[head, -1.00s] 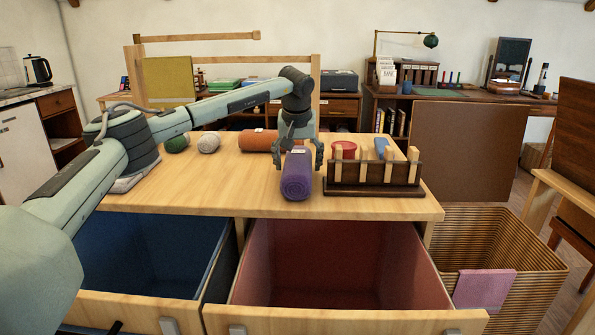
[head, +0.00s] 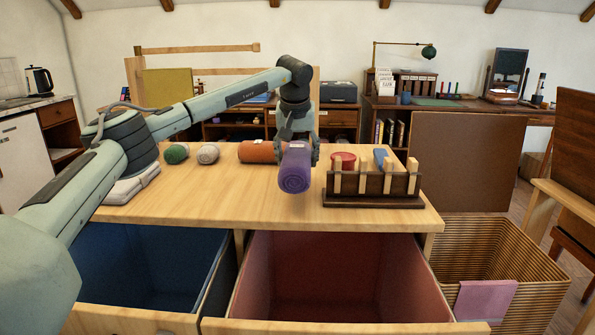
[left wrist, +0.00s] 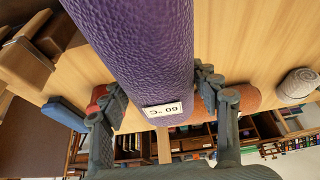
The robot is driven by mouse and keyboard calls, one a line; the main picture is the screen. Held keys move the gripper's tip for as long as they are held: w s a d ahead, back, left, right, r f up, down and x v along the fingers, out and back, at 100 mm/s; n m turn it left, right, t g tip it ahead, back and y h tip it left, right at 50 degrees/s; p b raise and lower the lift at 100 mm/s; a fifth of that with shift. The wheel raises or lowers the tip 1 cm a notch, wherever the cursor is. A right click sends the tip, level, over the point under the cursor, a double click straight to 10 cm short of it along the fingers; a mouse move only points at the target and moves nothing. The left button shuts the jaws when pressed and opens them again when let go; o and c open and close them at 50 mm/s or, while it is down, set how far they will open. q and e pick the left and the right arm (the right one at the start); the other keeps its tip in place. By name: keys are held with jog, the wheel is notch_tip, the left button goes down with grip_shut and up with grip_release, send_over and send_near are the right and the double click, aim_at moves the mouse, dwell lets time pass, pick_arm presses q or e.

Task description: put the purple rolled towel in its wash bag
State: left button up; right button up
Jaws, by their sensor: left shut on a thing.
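The purple rolled towel (head: 295,172) is held above the wooden dresser top, near its front edge. My left gripper (head: 297,150) is shut on it from above and behind. In the left wrist view the purple towel (left wrist: 140,50) lies between the two fingers (left wrist: 165,95), with a white label reading "60 °C" facing the camera. Two open drawers show below, one with a blue inside (head: 150,262) and one with a red inside (head: 335,275). I cannot identify a wash bag for certain. My right gripper is not in view.
A dark wooden rack (head: 373,188) with upright pegs stands right of the towel, close to it. A red round container (head: 343,160), an orange roll (head: 258,151), a green roll (head: 176,153) and a grey roll (head: 208,153) are behind. A striped basket (head: 500,250) with a pink cloth stands at right.

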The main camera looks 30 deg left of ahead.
pick_arm(q)
jog(key=s+a+r, duration=0.6)
jog(key=s, duration=0.3)
jog(key=shift+s+a+r, duration=0.2)
jog(key=shift+s, duration=0.05)
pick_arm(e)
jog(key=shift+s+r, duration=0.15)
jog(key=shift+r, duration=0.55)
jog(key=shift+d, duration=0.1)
